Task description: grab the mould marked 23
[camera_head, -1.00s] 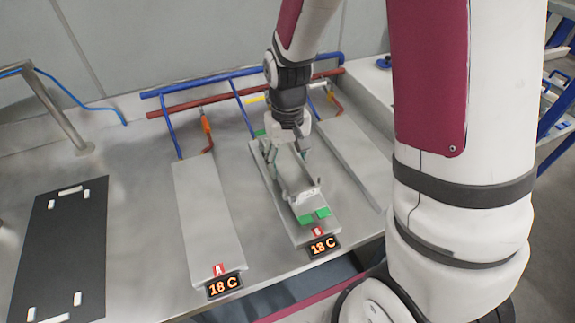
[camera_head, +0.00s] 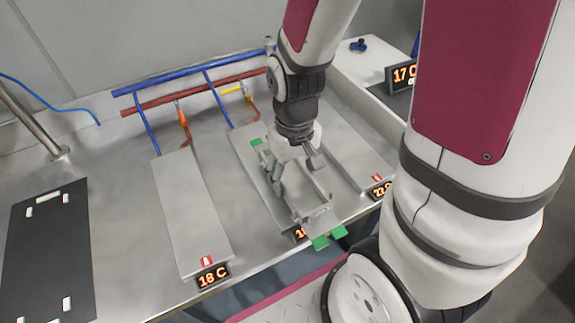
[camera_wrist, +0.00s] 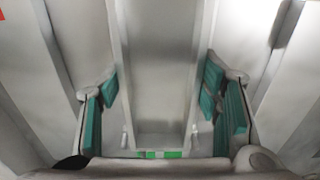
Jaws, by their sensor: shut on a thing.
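The mould (camera_head: 312,205) is a grey open trough with green tabs (camera_head: 328,238) at its near end. A pale label shows on its near end wall, too small for me to read a number. My gripper (camera_head: 292,168) has its fingers on the two long sides of the mould and is shut on it. The mould is held above plate B, its near end covering part of that plate's display. In the wrist view, the mould (camera_wrist: 155,75) runs between the teal finger pads of my gripper (camera_wrist: 165,105).
Plate A (camera_head: 190,210) is bare, with an 18 C display (camera_head: 213,276). Another plate (camera_head: 340,140) lies to the right. Blue and red pipes (camera_head: 190,90) run behind. A black board (camera_head: 45,250) lies at far left. A 17 C display (camera_head: 403,76) stands at back right.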

